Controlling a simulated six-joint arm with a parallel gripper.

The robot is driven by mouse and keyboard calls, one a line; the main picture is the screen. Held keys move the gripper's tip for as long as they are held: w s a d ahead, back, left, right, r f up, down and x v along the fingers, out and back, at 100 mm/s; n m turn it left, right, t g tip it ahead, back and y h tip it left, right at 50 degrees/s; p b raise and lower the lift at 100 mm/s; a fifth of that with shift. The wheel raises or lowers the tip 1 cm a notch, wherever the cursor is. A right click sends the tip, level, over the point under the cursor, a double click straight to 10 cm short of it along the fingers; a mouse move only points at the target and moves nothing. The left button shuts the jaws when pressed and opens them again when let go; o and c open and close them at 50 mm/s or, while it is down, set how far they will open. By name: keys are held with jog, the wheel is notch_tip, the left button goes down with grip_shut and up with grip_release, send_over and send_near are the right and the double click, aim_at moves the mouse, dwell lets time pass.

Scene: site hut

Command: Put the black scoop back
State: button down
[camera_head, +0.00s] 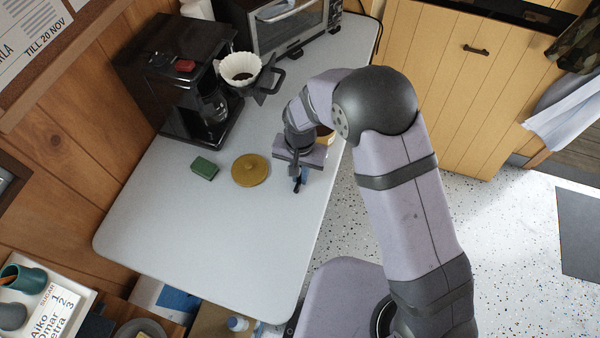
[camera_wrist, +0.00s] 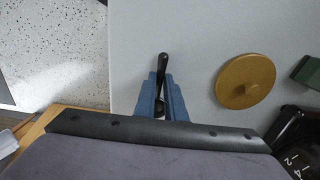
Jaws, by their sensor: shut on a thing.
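The black scoop (camera_wrist: 163,63) is between the blue fingers of my gripper (camera_wrist: 161,98) in the wrist view, its handle end sticking out past them. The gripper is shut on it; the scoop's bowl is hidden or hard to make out. In the head view my gripper (camera_head: 299,181) is over the right edge of the white table, right of a round mustard lid (camera_head: 250,170). The lid, with a knob on top, lies flat on the table and also shows in the wrist view (camera_wrist: 245,82). A tan, rounded thing (camera_head: 325,141) shows partly behind my arm; most of it is hidden.
A small green box (camera_head: 205,168) lies left of the lid. A black coffee maker (camera_head: 185,75) stands behind, with a white paper filter (camera_head: 240,68) in a black holder beside it. A toaster oven (camera_head: 292,25) is at the back. The front of the white table (camera_head: 190,245) is clear.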

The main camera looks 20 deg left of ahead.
jog(key=shift+f, duration=0.3)
jog(key=c, duration=1.8)
grip_release()
jog(key=shift+r, duration=0.1)
notch_tip(320, 180, up, 12)
jog(key=shift+r+b, duration=0.1)
jog(key=shift+b, duration=1.05)
